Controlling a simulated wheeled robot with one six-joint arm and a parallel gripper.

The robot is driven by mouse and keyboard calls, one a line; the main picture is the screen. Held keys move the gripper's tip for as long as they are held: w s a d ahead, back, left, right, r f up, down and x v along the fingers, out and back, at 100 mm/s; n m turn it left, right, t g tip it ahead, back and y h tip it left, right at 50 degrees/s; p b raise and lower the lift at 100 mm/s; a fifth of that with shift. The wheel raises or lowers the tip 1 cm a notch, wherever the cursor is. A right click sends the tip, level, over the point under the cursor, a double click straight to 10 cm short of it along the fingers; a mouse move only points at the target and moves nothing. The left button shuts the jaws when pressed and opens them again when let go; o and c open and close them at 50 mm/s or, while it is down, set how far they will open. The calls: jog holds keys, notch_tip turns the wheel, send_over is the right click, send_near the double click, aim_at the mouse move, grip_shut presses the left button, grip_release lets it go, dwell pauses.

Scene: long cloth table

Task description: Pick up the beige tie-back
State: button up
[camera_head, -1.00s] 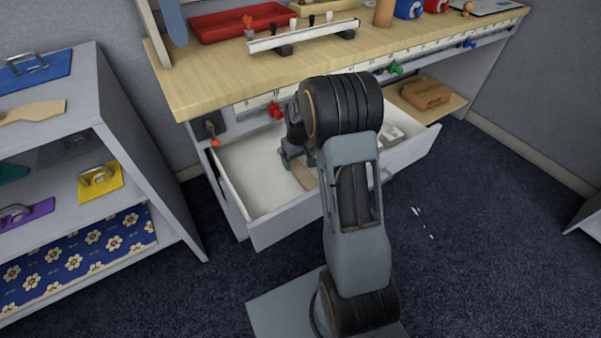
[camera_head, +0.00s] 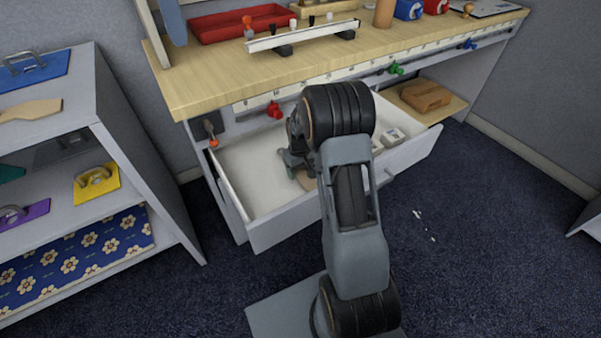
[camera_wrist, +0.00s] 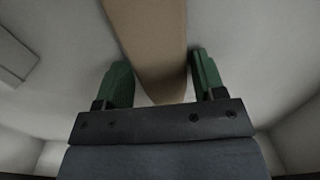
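The beige tie-back (camera_wrist: 152,40) lies in the open white drawer (camera_head: 240,178). In the wrist view it is a flat tan strip running up from between the fingers to the top edge. My gripper (camera_wrist: 162,82) is open, with one green finger on each side of the strip and a gap at each side. In the head view my gripper (camera_head: 292,170) is down inside the drawer, and a small part of the tie-back (camera_head: 304,180) shows beside it. My arm hides much of the drawer's middle.
A small pale box (camera_head: 390,137) lies in the drawer's right part; its wall (camera_head: 275,225) stands in front. The wooden worktop (camera_head: 215,80) with a red tray (camera_head: 215,25) is above. A shelf unit (camera_head: 75,110) stands at the left. A brown block (camera_head: 425,95) sits on a right-hand shelf.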

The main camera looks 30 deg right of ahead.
jog(key=c, duration=0.6)
